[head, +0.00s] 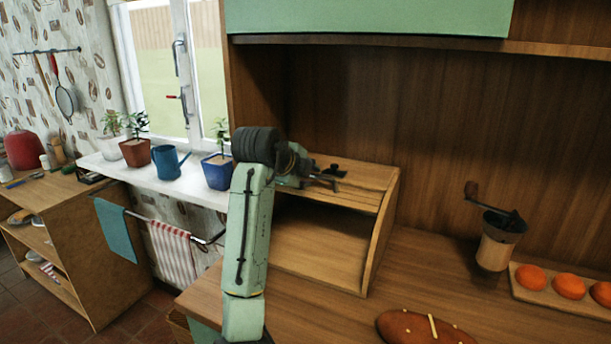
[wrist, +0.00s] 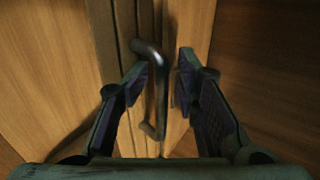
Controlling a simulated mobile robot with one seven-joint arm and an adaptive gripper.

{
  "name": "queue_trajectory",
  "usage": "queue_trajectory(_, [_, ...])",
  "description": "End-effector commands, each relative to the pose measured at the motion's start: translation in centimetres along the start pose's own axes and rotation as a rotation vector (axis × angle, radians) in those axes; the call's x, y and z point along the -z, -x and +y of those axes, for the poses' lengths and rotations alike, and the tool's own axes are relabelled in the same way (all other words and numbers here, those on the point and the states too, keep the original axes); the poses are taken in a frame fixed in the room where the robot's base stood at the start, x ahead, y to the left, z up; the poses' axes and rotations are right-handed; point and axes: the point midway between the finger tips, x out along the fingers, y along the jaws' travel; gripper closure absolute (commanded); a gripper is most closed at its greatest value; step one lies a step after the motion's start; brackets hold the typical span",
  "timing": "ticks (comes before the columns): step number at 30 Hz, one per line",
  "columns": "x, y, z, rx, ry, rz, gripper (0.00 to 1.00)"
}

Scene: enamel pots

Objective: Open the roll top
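The wooden roll-top box (head: 381,232) stands on the counter in the head view, with its front open and its bare inside floor showing. Its slatted roll top (head: 368,198) is gathered at the upper front and top; part is hidden behind my arm. The dark bar handle (wrist: 159,85) sits between my fingers in the wrist view, closer to the left finger, with a gap to the right one. My gripper (head: 328,177) is at the top of the box, and in the wrist view my gripper (wrist: 164,68) is open around the handle. Firm contact cannot be told.
A green-fronted cabinet (head: 370,18) hangs above. A grinder (head: 497,243), an orange-topped tray (head: 545,290) and a bread loaf (head: 420,328) are at right.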

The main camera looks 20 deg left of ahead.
Motion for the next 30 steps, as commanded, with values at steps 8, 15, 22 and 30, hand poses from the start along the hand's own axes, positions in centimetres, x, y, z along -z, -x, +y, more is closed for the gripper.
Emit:
queue_trajectory(8, [-0.1,4.0,-0.1,0.004,-0.001,-0.003,0.71])
queue_trajectory(15, [-0.1,9.1,-0.1,0.004,-0.001,-0.004,0.71])
queue_trajectory(22, [-0.1,11.7,0.0,0.001,0.0,-0.002,0.71])
queue_trajectory(30, [-0.1,12.1,0.0,0.001,0.0,-0.001,0.71])
